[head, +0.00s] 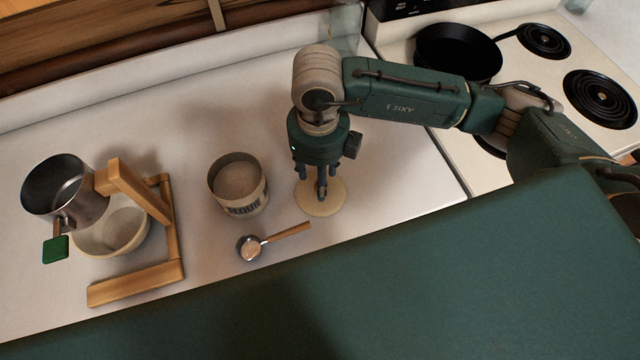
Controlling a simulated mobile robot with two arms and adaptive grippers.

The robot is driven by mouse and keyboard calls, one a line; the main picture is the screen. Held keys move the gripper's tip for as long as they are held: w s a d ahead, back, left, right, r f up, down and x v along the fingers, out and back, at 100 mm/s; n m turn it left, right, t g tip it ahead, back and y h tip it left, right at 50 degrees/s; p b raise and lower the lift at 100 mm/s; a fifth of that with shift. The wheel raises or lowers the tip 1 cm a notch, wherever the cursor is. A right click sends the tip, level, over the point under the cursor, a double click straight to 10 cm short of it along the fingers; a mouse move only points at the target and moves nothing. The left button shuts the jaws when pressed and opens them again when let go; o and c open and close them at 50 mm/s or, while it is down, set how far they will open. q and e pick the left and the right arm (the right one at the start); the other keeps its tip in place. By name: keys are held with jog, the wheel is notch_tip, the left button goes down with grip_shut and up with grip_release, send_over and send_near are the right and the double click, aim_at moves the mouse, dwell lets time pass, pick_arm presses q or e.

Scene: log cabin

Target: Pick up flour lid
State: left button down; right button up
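The flour lid (328,207) is a flat, round, cream disc that appears to lie on the white counter, just right of the flour canister. The canister (254,200) is open at the top, with pale flour (237,178) inside and dark lettering on its side. My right gripper (322,194) points straight down over the middle of the lid. Its fingers look close together at the lid's centre. Whether they grip a knob there is hidden, and I cannot tell if they touch the lid. My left gripper is not in view.
A measuring scoop (250,246) with a wooden handle lies in front of the canister. At left, a wooden stand (172,240) carries a metal pot (62,187) above a cream bowl (118,238). A stove (520,20) with a black pan (458,55) is at right.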

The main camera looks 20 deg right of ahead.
jog(key=shift+s+f, duration=0.1)
jog(key=shift+f, duration=0.8)
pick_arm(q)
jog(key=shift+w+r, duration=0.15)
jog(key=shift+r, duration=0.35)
pick_arm(e)
jog(key=shift+f, duration=0.2)
grip_shut()
jog(key=shift+r, duration=0.1)
